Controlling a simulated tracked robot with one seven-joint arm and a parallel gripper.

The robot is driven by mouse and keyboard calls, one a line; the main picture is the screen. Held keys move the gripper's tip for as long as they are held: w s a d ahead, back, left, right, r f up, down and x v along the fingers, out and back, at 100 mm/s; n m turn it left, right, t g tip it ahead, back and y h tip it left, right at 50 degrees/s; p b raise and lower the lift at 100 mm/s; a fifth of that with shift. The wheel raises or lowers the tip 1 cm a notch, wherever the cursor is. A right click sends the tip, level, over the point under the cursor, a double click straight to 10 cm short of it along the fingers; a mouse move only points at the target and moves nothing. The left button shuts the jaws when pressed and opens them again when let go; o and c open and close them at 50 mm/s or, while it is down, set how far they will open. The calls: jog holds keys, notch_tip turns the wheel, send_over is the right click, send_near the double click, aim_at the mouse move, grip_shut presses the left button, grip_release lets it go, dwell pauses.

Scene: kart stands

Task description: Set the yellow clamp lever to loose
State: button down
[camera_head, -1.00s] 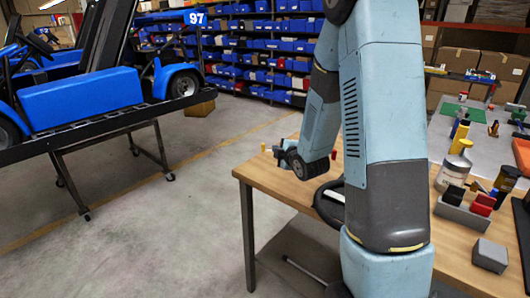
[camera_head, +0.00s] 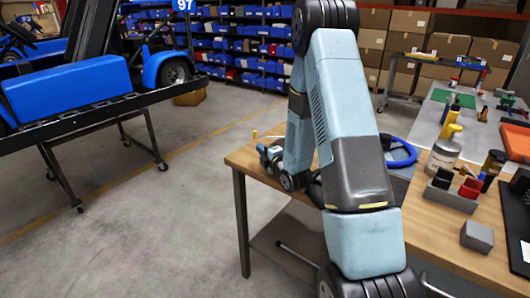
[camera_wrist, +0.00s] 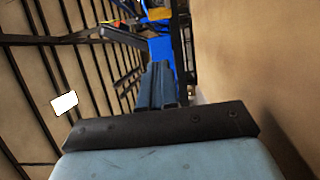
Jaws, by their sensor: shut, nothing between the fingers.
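A small yellow upright piece (camera_head: 255,134) shows at the far left corner of the wooden table in the head view. It may be the yellow clamp lever, but it is too small to tell its setting. My arm hides part of the table there. I cannot tell whether the gripper touches anything.
The wooden table (camera_head: 450,237) holds a grey block (camera_head: 477,236), a jar (camera_head: 442,157) and a small organiser (camera_head: 452,199) on the right. A blue steering wheel (camera_head: 401,163) lies behind my arm. A blue kart (camera_head: 70,88) stands raised at left; the floor between is clear.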

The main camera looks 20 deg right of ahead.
aim_at(257, 138)
jog(key=x, duration=0.6)
jog(key=shift+w, duration=0.1)
jog(key=shift+w+d, duration=0.65)
jog(key=shift+w, duration=0.3)
jog(key=shift+w+d, duration=0.3)
jog(key=shift+w, duration=0.3)
